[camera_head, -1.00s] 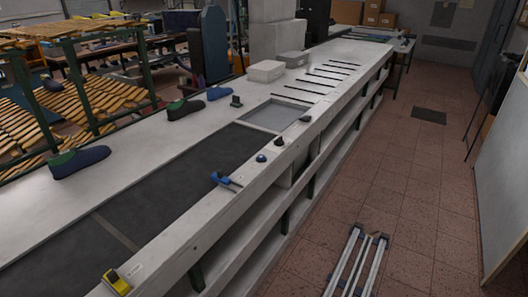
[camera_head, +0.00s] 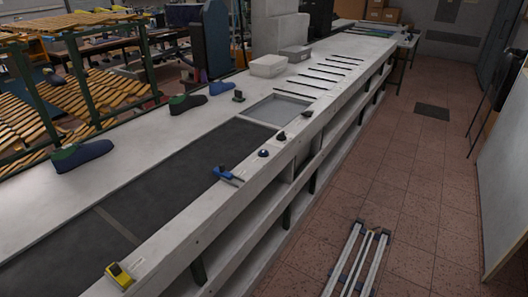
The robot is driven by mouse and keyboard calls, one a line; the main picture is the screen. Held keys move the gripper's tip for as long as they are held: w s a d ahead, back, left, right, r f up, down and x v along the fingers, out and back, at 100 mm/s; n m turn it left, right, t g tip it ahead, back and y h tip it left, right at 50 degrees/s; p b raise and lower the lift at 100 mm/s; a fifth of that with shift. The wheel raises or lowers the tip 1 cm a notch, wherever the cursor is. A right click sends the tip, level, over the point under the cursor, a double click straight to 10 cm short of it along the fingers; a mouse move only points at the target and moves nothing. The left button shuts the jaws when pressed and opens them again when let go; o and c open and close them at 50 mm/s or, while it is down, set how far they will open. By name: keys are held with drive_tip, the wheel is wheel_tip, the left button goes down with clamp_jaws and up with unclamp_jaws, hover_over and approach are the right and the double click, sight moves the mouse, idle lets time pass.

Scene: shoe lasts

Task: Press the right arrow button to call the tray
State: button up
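My gripper is not in view. On the front ledge of the long white bench sit a small dark blue dome-shaped knob (camera_head: 263,153) and a small black knob (camera_head: 281,136). No arrow marking can be read on either, so I cannot tell which control is the right arrow button. A shallow grey rectangular tray-like recess (camera_head: 278,109) lies in the bench top behind the knobs, at the far end of the dark belt (camera_head: 165,177). It looks empty.
A blue clamp-like tool (camera_head: 227,175) and a yellow device (camera_head: 119,275) sit on the front ledge. Shoe lasts (camera_head: 83,155) stand along the bench's far side. Grey boxes (camera_head: 268,66) are farther back. Metal rails (camera_head: 358,260) lie on the floor; the tiled aisle (camera_head: 420,190) is mostly clear.

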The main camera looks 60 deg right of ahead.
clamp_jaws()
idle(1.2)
